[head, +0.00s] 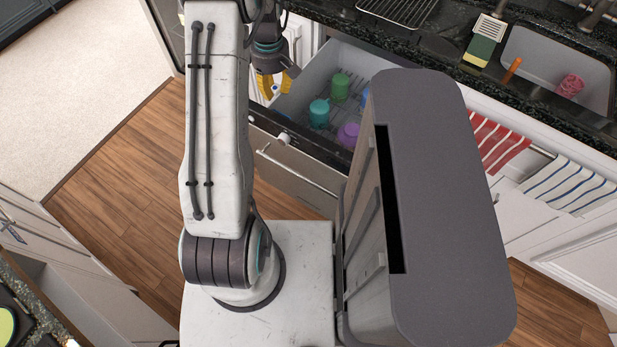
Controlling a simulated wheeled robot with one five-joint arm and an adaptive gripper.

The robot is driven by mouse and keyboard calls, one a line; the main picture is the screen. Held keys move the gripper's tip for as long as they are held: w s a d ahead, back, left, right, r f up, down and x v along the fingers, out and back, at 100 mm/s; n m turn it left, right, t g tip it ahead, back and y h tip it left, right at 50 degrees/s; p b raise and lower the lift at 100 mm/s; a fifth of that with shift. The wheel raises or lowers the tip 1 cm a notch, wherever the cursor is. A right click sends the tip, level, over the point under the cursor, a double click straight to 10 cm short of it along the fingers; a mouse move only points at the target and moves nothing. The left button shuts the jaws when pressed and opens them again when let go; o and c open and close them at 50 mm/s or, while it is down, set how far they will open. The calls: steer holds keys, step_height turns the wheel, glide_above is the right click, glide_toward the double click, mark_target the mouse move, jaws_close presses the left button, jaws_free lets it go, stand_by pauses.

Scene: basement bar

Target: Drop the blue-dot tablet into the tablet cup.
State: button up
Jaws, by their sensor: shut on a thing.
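My gripper (277,87) hangs at the left end of an open drawer (310,65), mostly below and behind my arm. The drawer holds a teal mug (319,113), a green cup (340,86), a purple cup (348,134) and a blue cup (364,96), partly hidden by my body. They stand to the right of my gripper. I cannot tell which, if any, is the tablet cup.
A dark counter (440,50) with a sink (560,70) runs behind the drawer. A sponge (482,52) lies by the sink. Striped towels (497,140) hang at the right. A lower drawer handle (290,170) sticks out. Wooden floor (120,190) is clear at left.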

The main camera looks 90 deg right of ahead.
steer(key=shift+f, duration=0.1)
steer(key=o, duration=0.9)
step_height(320, 180, up, 12)
stand_by(0.5)
stand_by(0.7)
